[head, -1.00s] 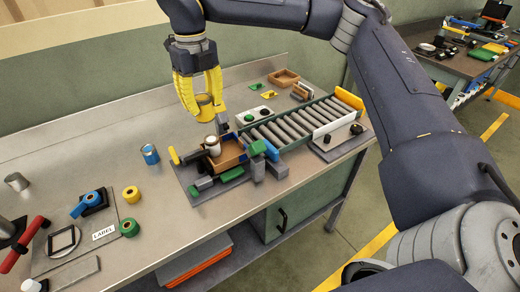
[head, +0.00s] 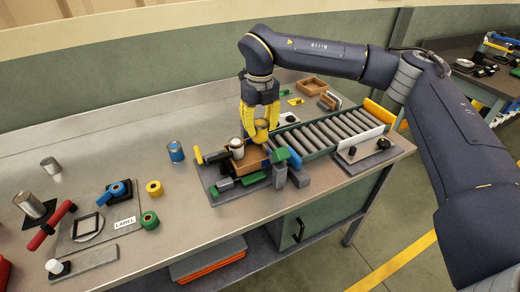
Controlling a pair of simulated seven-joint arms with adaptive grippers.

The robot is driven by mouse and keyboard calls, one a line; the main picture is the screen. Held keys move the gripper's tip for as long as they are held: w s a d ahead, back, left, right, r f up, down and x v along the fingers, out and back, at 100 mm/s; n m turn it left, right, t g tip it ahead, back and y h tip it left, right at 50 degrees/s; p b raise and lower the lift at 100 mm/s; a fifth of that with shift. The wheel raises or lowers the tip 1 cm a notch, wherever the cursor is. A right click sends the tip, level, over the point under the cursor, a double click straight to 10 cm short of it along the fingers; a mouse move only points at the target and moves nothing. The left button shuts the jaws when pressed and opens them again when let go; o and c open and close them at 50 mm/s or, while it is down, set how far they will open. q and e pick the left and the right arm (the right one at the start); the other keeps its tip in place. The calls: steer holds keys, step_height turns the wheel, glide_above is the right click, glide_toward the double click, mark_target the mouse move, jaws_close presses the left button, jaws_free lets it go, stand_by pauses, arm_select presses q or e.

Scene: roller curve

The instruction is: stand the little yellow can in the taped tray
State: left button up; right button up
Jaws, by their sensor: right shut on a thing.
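The little yellow can (head: 261,131) is upright between the yellow fingers of my right gripper (head: 260,122), which is shut on it. The brown tray (head: 254,161) sits on the grey base plate at the near end of the roller conveyor. A silver-white can (head: 236,147) stands in the left part of the tray. The yellow can is at the tray's back right part; I cannot tell whether its bottom touches the tray floor. The tape on the tray is hard to make out. My left gripper is not in view.
Green, grey and blue blocks (head: 280,172) crowd the tray's front and right. The roller conveyor (head: 325,131) runs off to the right. The bench between is clear.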

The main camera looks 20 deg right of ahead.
steer(key=shift+f, duration=4.55)
steer(key=shift+f, duration=0.2)
steer(key=o, duration=1.3)
steer(key=shift+c, duration=0.2)
steer(key=shift+r, duration=0.2)
step_height(320, 180, up, 12)
steer(key=shift+s, duration=0.1)
